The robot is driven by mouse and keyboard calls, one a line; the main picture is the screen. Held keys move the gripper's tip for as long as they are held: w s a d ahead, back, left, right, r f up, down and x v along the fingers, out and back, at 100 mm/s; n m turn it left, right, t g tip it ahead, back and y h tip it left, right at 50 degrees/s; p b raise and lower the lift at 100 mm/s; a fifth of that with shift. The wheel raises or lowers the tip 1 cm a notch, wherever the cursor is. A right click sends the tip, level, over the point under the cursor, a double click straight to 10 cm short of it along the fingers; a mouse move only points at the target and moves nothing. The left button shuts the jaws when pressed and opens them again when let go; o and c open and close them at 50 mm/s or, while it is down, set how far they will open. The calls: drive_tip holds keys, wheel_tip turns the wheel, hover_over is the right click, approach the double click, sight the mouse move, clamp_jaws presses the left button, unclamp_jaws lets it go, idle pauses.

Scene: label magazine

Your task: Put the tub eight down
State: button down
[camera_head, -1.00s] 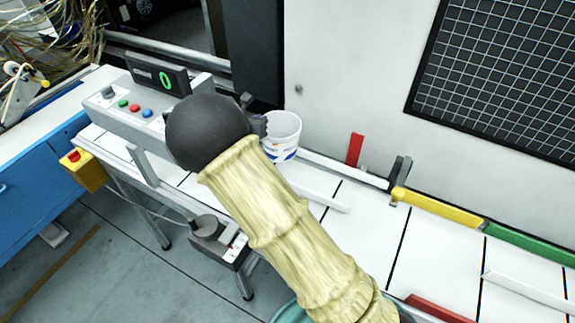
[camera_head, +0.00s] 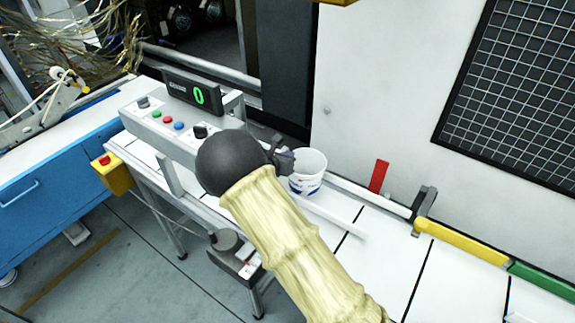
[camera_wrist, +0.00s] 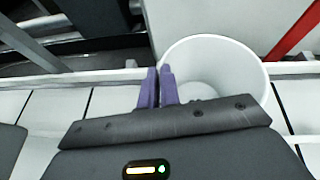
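The tub (camera_head: 309,168) is white, open at the top and upright, with blue and red print on its side. It is over the white segmented bench, close to the back rail; I cannot tell whether its base touches the surface. My gripper (camera_head: 284,160) is at the tub's left side in the head view. In the wrist view my gripper's two purple fingers (camera_wrist: 158,84) are nearly together, with the left wall of the tub (camera_wrist: 222,65) between them. The tub's lower part is hidden there by my gripper body.
A grey console (camera_head: 160,122) with coloured buttons and a display (camera_head: 193,92) reading 0 stands left of my gripper. A red upright strip (camera_head: 379,176), a black bracket (camera_head: 424,206) and a yellow rail (camera_head: 458,242) are to the right. A low white divider (camera_head: 335,217) lies in front.

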drive_tip(key=shift+f, duration=1.9)
drive_tip(key=c, duration=1.6)
unclamp_jaws()
drive_tip(key=shift+s, duration=0.1)
drive_tip(key=b+v, duration=0.1)
drive_tip(key=v, duration=1.1)
drive_tip(key=shift+d, duration=0.1)
